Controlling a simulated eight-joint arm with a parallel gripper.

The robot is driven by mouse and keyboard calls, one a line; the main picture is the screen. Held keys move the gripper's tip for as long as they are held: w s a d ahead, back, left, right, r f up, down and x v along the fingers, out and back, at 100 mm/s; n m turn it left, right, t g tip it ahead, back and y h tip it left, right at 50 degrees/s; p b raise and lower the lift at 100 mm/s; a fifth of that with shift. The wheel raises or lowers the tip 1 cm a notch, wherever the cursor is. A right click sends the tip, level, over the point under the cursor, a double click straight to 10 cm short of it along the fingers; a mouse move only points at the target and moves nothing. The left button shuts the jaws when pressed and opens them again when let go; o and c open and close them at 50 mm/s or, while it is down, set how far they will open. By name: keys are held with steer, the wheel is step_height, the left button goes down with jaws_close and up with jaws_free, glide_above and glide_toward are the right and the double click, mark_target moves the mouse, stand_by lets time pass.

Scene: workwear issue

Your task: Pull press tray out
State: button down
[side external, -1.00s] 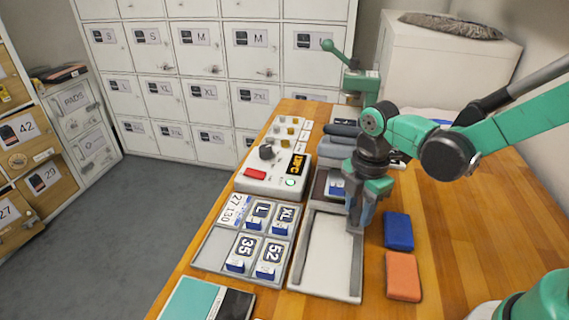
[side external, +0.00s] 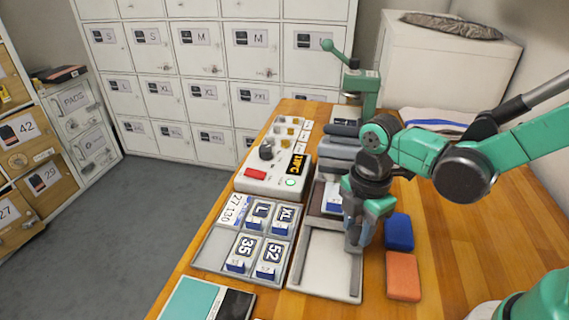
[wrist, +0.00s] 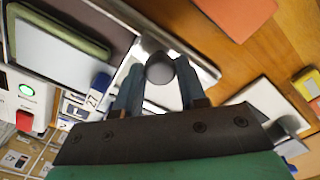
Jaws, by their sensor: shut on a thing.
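The press tray, which I take to be the dark brown plate (side external: 317,202), sticks out of the grey press (side external: 340,150). A white and blue labelled piece (side external: 333,194) lies on it. A pale rectangular frame (side external: 325,275) lies in front of it on the table. My gripper (side external: 354,240) points down at the right side of this frame, by the tray's near edge. In the wrist view my gripper (wrist: 160,85) is shut on a dark round knob (wrist: 160,68). How the knob joins the tray is hidden.
Left of the frame stands a grey tray (side external: 205,255) of labelled blocks, with a control box (side external: 275,182) behind. A blue block (side external: 399,232) and an orange block (side external: 403,277) lie close to the right of my gripper. The table further right is clear.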

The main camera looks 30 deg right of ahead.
steer(key=s+a, duration=0.5)
steer(key=shift+s+a, duration=0.3)
steer(key=shift+a, duration=0.1)
steer(key=c, duration=0.8)
jaws_free()
steer(key=shift+r, duration=2.8)
steer(key=shift+d, duration=0.15)
